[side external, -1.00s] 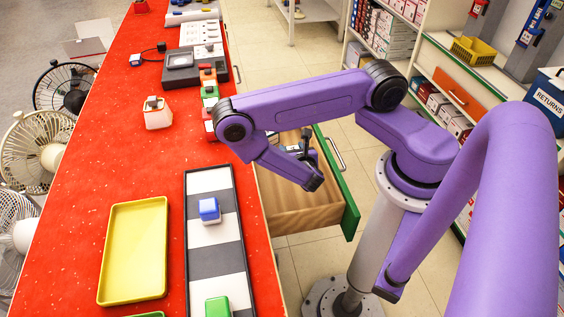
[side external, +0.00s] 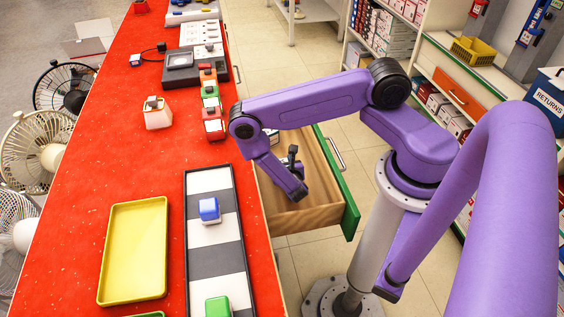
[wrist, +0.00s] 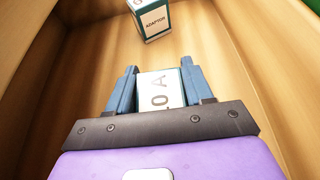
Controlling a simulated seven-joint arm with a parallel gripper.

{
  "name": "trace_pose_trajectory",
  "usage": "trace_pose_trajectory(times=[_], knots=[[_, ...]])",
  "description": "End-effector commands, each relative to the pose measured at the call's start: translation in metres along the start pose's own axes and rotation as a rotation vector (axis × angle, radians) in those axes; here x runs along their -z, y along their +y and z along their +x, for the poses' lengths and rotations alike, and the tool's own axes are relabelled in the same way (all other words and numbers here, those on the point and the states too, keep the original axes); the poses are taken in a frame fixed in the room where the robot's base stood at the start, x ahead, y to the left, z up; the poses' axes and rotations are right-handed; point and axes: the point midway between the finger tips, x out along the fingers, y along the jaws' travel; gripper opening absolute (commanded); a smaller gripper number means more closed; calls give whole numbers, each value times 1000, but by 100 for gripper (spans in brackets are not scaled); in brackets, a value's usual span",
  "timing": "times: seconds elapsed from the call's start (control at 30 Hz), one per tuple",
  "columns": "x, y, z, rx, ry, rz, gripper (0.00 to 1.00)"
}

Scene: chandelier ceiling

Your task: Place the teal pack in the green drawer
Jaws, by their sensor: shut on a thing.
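The drawer with the green front (side external: 338,185) is pulled out from the red counter, and its wooden inside fills the wrist view (wrist: 235,50). My gripper (wrist: 158,71) is inside the drawer space, its blue fingers shut on a pack (wrist: 158,92) with a white printed face and a teal edge. I cannot tell whether the held pack touches the drawer floor. Another white and teal pack marked ADAPTOR (wrist: 154,22) stands in the drawer beyond my fingertips.
On the red counter (side external: 110,170) lie a yellow tray (side external: 135,250) and a striped board (side external: 215,262) carrying a blue-topped block (side external: 209,210) and a green block (side external: 217,307). Several small red and green items (side external: 211,105) stand near the drawer's far end. The drawer's side walls are close around my gripper.

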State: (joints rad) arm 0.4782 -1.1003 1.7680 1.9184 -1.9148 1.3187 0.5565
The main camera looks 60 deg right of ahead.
Motion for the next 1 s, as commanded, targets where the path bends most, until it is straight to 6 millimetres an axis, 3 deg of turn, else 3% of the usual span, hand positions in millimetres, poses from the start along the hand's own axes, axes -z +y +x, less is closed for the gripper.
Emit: trace_pose_trajectory(times=[0.23,0.27,0.3,0.33,0.67,1.0], knots=[[2,0,1,0,0,0,20],[2,0,0,0,0,0,61],[2,0,0,0,0,0,74],[2,0,0,0,0,0,76],[0,0,0,0,0,1,76],[0,2,-44,-7,1,-5,76]])
